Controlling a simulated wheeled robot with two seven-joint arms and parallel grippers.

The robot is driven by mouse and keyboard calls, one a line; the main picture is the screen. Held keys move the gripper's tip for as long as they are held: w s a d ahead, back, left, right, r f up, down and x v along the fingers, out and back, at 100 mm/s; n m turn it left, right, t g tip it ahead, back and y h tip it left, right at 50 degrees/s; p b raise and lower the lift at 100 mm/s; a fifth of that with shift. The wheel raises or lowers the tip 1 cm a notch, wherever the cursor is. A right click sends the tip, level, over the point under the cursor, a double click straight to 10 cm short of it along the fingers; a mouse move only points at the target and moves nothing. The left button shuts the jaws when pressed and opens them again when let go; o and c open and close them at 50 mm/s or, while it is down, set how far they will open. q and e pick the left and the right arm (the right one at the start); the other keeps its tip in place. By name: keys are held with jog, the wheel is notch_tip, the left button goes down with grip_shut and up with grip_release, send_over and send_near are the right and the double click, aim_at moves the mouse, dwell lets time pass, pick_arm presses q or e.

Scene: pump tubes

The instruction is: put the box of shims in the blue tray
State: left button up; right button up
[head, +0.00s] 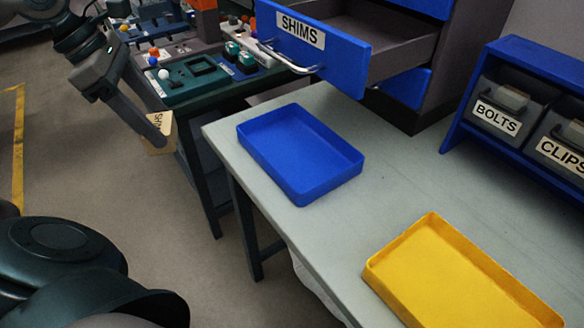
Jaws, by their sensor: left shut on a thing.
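The box of shims (157,144) is a small tan box with a white label, partly hidden by the fingers. My left gripper (158,126) is shut on it and holds it tilted, in the air left of the table. The blue tray (303,153) lies empty on the table's near left part. The gripper and box are to the left of the tray, apart from it. My right gripper is not in view.
An open blue drawer labelled SHIMS (313,48) juts out behind the tray. A yellow tray (455,275) lies at the front right of the grey table (400,180). A blue rack (540,60) holds BOLTS and CLIPS bins. A dark green bench (190,95) with parts stands behind.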

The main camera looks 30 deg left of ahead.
aim_at(170, 122)
pick_arm(q)
jog(key=shift+s+a+f, duration=0.35)
jog(key=shift+s+a, duration=0.1)
jog(key=shift+s, duration=0.05)
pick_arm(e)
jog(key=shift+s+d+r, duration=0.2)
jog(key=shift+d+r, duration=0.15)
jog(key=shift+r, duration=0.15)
